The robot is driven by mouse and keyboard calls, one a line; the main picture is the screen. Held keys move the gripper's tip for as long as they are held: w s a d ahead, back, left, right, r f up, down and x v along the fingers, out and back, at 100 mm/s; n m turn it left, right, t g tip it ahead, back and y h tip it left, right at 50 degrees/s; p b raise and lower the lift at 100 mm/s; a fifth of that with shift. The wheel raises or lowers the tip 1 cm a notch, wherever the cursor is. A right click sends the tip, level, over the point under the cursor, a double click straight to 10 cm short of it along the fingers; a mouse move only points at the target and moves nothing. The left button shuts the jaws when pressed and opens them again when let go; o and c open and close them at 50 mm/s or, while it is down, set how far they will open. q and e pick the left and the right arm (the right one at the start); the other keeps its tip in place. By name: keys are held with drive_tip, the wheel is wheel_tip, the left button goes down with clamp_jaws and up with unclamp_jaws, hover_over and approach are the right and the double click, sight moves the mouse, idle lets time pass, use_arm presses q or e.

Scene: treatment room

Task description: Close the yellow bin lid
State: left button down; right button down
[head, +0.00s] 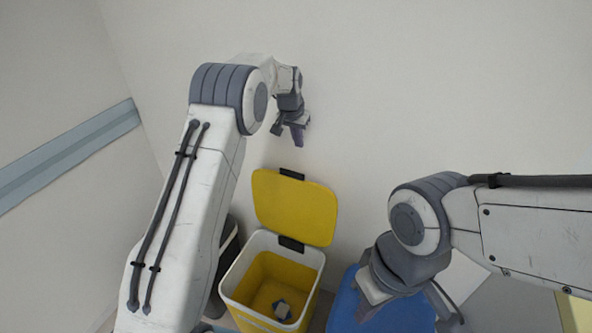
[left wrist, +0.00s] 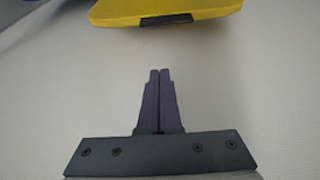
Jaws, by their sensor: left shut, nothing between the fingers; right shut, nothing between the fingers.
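The yellow bin (head: 232,284) stands on the floor against the wall, with a white rim and a yellow inside. Its yellow lid (head: 296,207) is open, tilted up and back toward the wall, with a dark tab on its top edge and a dark hinge at the rim. The lid's edge also shows at the top of the left wrist view (left wrist: 165,12). My left gripper (head: 290,138) is shut and empty, above the lid and apart from it. My right gripper (head: 410,318) is at the lower right over a blue bin, its fingertips partly out of frame; it is shut and empty.
The wall above is bare.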

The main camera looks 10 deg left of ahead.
sight(300, 159)
use_arm(q)
drive_tip(key=x, duration=0.3)
drive_tip(key=p+x, duration=0.1)
drive_tip(key=x, duration=0.2)
drive_tip(key=p+x, duration=0.1)
drive_tip(key=x, duration=0.3)
drive_tip(key=shift+s+a+f, duration=0.1)
drive_tip(key=shift+s+a, duration=0.15)
drive_tip(key=shift+a, duration=0.15)
drive_tip(key=shift+s+a+p, duration=0.2)
drive_tip(key=shift+s+p, duration=0.25)
drive_tip(key=shift+s, duration=0.85)
drive_tip(key=shift+s+a, duration=0.1)
drive_tip(key=shift+s, duration=0.25)
